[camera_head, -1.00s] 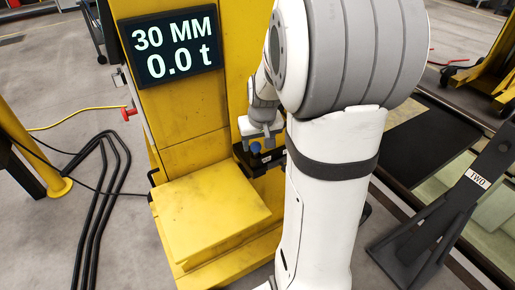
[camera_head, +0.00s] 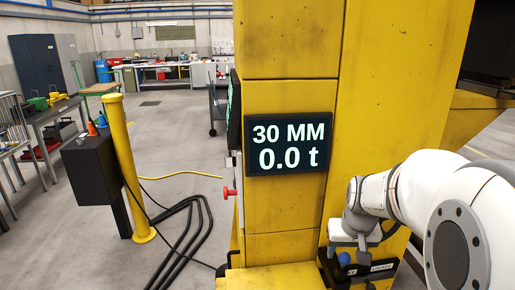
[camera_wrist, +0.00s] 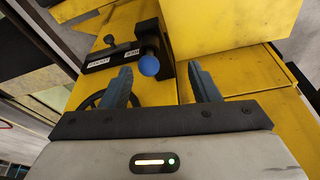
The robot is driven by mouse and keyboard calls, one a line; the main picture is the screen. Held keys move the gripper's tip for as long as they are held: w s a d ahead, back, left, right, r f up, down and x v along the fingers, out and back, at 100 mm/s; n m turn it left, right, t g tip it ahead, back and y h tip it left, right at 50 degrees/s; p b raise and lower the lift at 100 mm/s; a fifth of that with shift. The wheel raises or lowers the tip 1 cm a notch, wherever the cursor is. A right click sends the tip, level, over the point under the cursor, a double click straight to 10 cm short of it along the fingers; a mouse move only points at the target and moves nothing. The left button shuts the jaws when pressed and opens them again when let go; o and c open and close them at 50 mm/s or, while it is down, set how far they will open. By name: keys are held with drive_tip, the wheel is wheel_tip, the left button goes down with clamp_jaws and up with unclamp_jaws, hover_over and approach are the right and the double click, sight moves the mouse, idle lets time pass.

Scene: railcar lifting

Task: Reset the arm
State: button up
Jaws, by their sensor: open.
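My gripper (camera_wrist: 163,80) is open, with its two blue-grey fingers apart and nothing held between them. A lever with a blue ball knob (camera_wrist: 149,66) shows just beyond the fingertips, on a black labelled control unit (camera_wrist: 112,56). In the head view the blue knob (camera_head: 344,258) sits right by my gripper (camera_head: 347,247), low on the yellow lifting column. I cannot tell if a finger touches the knob. My white arm (camera_head: 440,200) reaches in from the right. The display (camera_head: 289,143) reads 30 MM and 0.0 t.
The yellow column (camera_head: 290,60) stands close in front of my arm. A red button (camera_head: 229,192) sticks out on its left side. A yellow post (camera_head: 128,165) with a black box (camera_head: 92,170) and black cables (camera_head: 190,215) are to the left. Open floor lies behind them.

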drive_tip(key=s+a+r+n, duration=0.1)
drive_tip(key=s+a+r, duration=0.2)
drive_tip(key=s+a, duration=0.7)
drive_tip(key=s, duration=0.4)
drive_tip(key=shift+s+a+n+y, duration=0.3)
drive_tip(key=shift+n, duration=0.1)
